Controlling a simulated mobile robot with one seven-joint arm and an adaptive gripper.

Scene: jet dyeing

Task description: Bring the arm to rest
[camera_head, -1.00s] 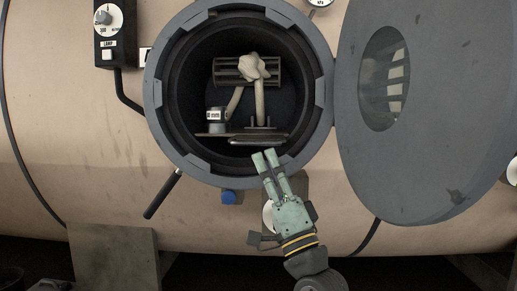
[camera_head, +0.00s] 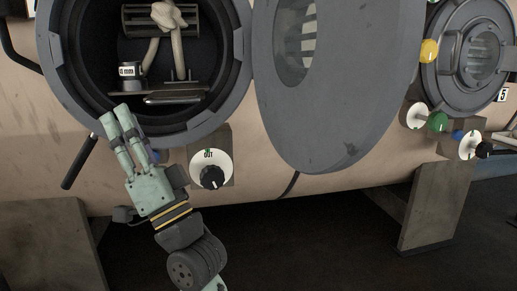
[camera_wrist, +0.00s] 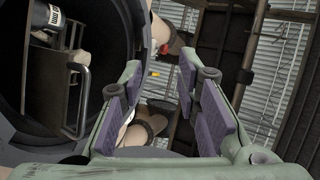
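My gripper (camera_head: 120,127) is pale green and sits at the lower rim of the open round port (camera_head: 215,110) in the head view. Its two fingers point up and away, with the arm below it at the bottom of the picture. In the wrist view my gripper (camera_wrist: 160,95) shows its two purple-padded fingers spread apart with nothing between them. The port's dark opening lies to the left in the wrist view.
The round door (camera_head: 320,120) hangs open right of the port. A dial marked OUT (camera_head: 211,175) is close to my gripper's right. A black handle (camera_head: 79,162) is at its left. Inside are a pale knotted cloth (camera_head: 168,16) and a labelled cylinder (camera_head: 128,75). Another port (camera_head: 470,52) is at right.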

